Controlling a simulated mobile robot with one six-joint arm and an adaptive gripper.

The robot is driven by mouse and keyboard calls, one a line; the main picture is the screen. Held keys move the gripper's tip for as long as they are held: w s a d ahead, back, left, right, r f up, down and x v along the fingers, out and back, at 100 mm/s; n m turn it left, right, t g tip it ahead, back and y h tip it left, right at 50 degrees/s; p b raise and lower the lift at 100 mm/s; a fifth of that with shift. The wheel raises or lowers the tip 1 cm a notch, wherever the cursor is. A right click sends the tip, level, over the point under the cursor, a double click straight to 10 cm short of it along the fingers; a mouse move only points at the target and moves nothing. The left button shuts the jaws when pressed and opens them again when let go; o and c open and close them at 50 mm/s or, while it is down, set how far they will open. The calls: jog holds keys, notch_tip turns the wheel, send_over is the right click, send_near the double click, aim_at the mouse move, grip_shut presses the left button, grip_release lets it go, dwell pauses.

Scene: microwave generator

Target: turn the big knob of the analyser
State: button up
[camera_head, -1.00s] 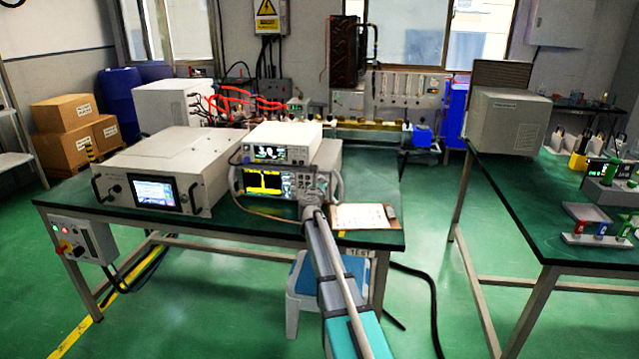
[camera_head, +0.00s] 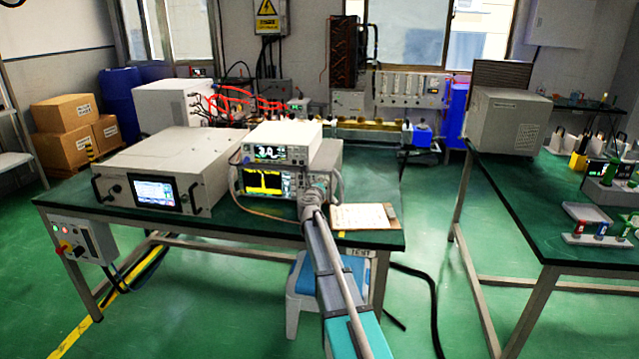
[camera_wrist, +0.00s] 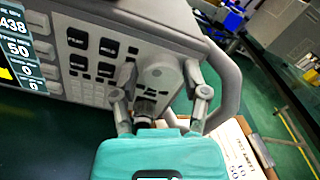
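The analyser is a grey bench instrument with a yellow trace on its screen (camera_head: 262,182), on the green table under a smaller white instrument. In the wrist view, its front panel (camera_wrist: 88,50) fills the upper left, with several dark buttons and part of the screen. The big knob (camera_wrist: 161,73) is light grey and round, near the panel's right end. My gripper (camera_wrist: 159,70) is at the knob, one finger on each side. The fingers are spread; a narrow gap seems to show on the left. Contact on the right is unclear. In the head view my gripper (camera_head: 314,190) hides the knob.
The analyser's grey side handle (camera_wrist: 226,85) curves close by on the right of my gripper. A clipboard with paper (camera_head: 358,216) lies right of the analyser. A white generator box (camera_head: 165,165) stands to the left. A blue-topped stool (camera_head: 305,278) is below the table.

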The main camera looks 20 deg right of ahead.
jog(key=shift+o, duration=0.7)
jog(key=shift+s, duration=0.15)
jog(key=v, duration=1.1)
jog(key=shift+s+a, duration=0.25)
jog(key=shift+a, duration=0.05)
